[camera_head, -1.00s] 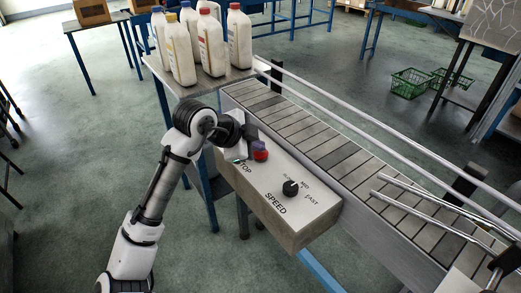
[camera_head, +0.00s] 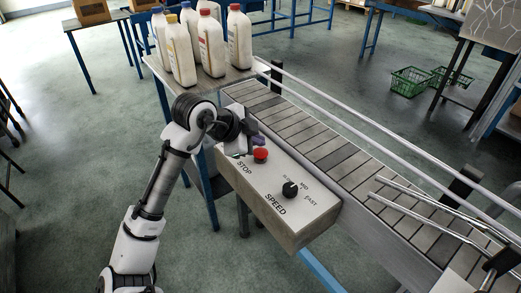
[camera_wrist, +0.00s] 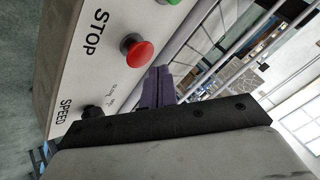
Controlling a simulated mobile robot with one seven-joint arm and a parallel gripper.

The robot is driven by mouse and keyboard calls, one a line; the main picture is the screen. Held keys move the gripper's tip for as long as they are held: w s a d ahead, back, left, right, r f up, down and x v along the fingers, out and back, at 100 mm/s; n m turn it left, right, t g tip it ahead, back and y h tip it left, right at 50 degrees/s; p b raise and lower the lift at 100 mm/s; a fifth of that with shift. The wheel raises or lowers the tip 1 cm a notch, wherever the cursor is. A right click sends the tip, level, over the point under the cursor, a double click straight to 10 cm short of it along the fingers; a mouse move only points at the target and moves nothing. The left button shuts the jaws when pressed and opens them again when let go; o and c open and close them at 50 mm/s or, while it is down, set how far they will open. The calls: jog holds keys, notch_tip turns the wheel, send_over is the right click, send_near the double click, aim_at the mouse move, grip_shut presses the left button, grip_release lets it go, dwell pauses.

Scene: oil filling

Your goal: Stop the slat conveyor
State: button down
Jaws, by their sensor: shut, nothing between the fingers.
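The slat conveyor (camera_head: 318,152) runs from the bottle table toward the lower right. Its grey control box (camera_head: 300,235) is fixed along the near side. A red mushroom button (camera_head: 261,155) sits beside the word STOP on its top; in the wrist view the button (camera_wrist: 137,53) is fully visible. Part of a green button (camera_wrist: 170,2) shows at the wrist view's top edge. A black SPEED knob (camera_head: 290,189) is on the same panel. My gripper (camera_head: 258,141) is shut and empty, just behind the red button and apart from it; its purple fingers (camera_wrist: 157,88) show in the wrist view.
Several white bottles (camera_head: 186,55) stand on a table (camera_head: 215,82) at the conveyor's far end. Metal guide rails (camera_head: 340,120) run along the conveyor's far side. Green baskets (camera_head: 410,80) lie on the floor at the right back. The floor left of my arm is mostly clear.

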aim_at(257, 154)
jog(key=shift+r+p, duration=1.45)
jog(key=shift+r, duration=0.9)
